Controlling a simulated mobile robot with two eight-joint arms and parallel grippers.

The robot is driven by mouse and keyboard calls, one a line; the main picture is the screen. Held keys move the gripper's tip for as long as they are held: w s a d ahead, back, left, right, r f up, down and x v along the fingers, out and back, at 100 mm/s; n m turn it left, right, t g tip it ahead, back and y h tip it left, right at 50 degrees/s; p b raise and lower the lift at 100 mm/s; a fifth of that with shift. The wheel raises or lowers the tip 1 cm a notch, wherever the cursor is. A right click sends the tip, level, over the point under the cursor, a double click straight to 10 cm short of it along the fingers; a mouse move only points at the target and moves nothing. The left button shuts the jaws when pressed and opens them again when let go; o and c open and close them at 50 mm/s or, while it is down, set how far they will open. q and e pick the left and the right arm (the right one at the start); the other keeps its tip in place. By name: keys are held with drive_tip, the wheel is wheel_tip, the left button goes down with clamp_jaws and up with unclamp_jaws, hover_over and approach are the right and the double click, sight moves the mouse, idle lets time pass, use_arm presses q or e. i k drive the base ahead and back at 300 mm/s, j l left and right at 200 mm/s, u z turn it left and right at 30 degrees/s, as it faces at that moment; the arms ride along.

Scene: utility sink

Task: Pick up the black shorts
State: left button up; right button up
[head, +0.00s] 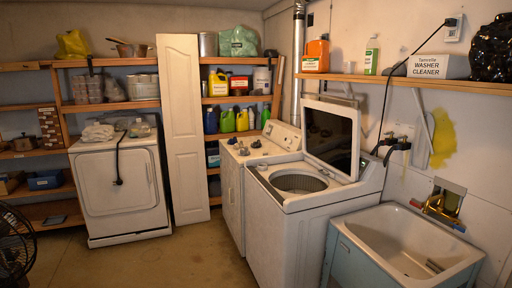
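I cannot make out the black shorts for certain in the head view. Small dark items (256,144) lie on top of the white machine left of the open washer, too small to identify. A dark flat item (55,219) lies on the bottom left shelf, also unclear. The washer (300,215) has its lid (332,137) raised, and its drum shows with no clothing that I can discern. Neither of my grippers is in view.
The utility sink (345,232) stands at the front right and looks empty. A white dryer (122,190) with a pale cloth pile (98,132) stands at the back left. A fan (14,245) is at the left edge. The middle floor (170,262) is clear.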

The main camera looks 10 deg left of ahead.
sight(255, 145)
drive_tip(key=i+j+u, duration=0.25)
drive_tip(key=i, duration=0.15)
drive_tip(key=i+j+u, duration=0.2)
drive_tip(key=i, duration=0.2)
drive_tip(key=i+u, duration=0.4)
drive_tip(key=i, duration=2.85)
drive_tip(key=i+z, duration=0.25)
drive_tip(key=i, duration=0.2)
drive_tip(key=i+j+z, duration=0.3)
drive_tip(key=i, duration=0.15)
drive_tip(key=i+j+z, duration=0.25)
drive_tip(key=i, duration=0.15)
drive_tip(key=i+l, duration=0.05)
drive_tip(key=l, duration=0.05)
